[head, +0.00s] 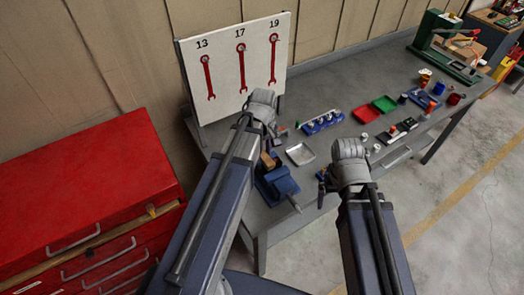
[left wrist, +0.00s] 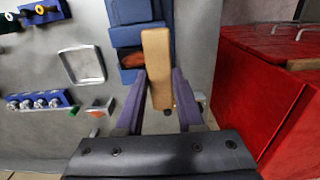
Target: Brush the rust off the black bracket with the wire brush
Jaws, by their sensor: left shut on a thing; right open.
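My left gripper (left wrist: 161,92) is shut on the wire brush (left wrist: 157,62), of which a tan wooden block shows between its two fingers. The brush (head: 268,160) also shows in the head view, over the blue vise (head: 278,183). In the left wrist view a rusty brown patch (left wrist: 132,60) lies at the vise (left wrist: 127,12), just left of the brush. It may be the bracket's rust; the bracket's black body cannot be made out. Bristles are hidden, so I cannot tell whether they touch. My right gripper (head: 323,181) is open and empty near the bench's front edge.
A grey metal tray (head: 300,154) lies right of the vise, with a blue socket holder (head: 322,122) beyond. Red (head: 365,113) and green (head: 385,103) trays stand farther right. A wrench board (head: 238,65) rises behind; a red cabinet (head: 85,205) is at left.

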